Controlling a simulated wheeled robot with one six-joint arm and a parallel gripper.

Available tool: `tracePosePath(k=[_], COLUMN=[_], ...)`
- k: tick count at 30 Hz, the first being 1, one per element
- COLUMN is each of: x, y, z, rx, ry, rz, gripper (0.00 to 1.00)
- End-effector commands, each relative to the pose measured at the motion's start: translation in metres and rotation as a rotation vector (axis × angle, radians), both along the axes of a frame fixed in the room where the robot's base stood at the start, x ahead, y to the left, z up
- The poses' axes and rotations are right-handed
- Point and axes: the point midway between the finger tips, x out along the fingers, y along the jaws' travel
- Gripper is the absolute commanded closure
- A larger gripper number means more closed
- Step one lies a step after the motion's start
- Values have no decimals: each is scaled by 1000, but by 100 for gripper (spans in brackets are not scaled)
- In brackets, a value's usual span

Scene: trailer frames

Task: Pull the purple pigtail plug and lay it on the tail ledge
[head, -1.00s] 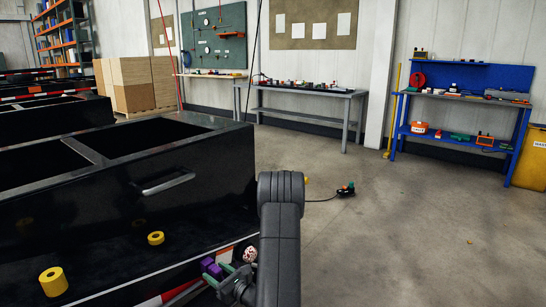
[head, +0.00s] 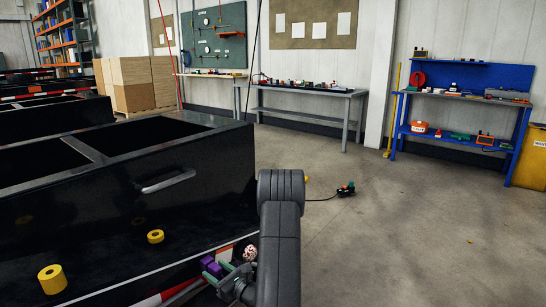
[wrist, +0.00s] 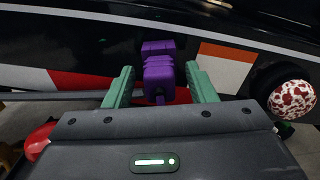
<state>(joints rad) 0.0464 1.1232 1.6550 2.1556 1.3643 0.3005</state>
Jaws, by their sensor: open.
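The purple pigtail plug (wrist: 159,78) sits upright in the middle of the wrist view, against the red, white and orange striped edge of the trailer frame. It also shows in the head view (head: 211,266). My gripper (wrist: 160,88) is open, with one green finger on each side of the plug. I cannot tell whether the fingers touch it. In the head view my gripper (head: 229,279) is at the trailer's edge, partly hidden by my arm. The tail ledge is probably the black surface (head: 100,262) above the striped edge.
Two yellow rolls lie on the black surface, one near (head: 52,280) and one farther back (head: 156,237). A red-and-white speckled ball (wrist: 292,99) is right of the plug. A red rounded thing (wrist: 40,141) is at lower left. Open floor (head: 420,240) lies to the right.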

Motion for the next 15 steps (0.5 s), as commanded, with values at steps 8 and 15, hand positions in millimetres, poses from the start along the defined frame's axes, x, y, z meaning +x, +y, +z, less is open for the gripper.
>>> tracePosePath(k=[8, 15], x=[0, 0], y=[0, 0], z=[0, 0], rx=[0, 0], ry=[0, 0], rz=[0, 0], gripper=[49, 94])
